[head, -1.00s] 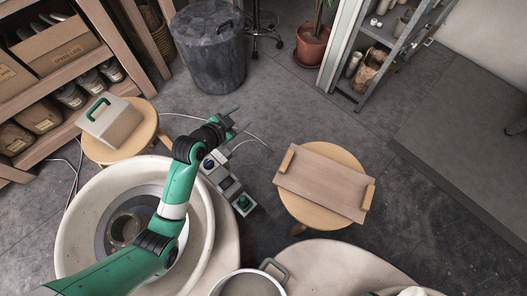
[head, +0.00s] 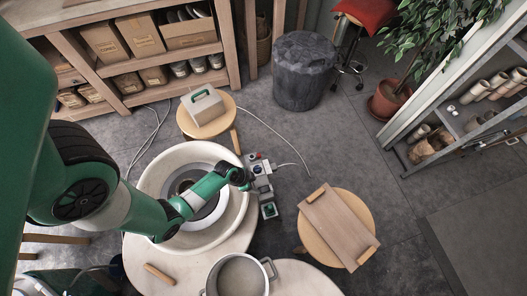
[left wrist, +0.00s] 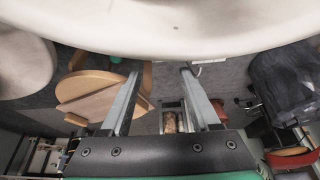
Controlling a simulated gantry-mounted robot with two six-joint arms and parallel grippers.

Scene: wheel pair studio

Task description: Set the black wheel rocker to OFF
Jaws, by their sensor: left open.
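A grey control box (head: 262,187) sits at the right rim of the cream wheel basin (head: 150,187) in the head view. My right gripper is not in view.
A stool with a board (head: 338,228) stands right of the box. Another stool holds a box with a green handle (head: 204,108). A pot (head: 240,275) stands at the bottom. Cables lie on the floor. Bare floor lies between the bin (head: 304,72) and the stools.

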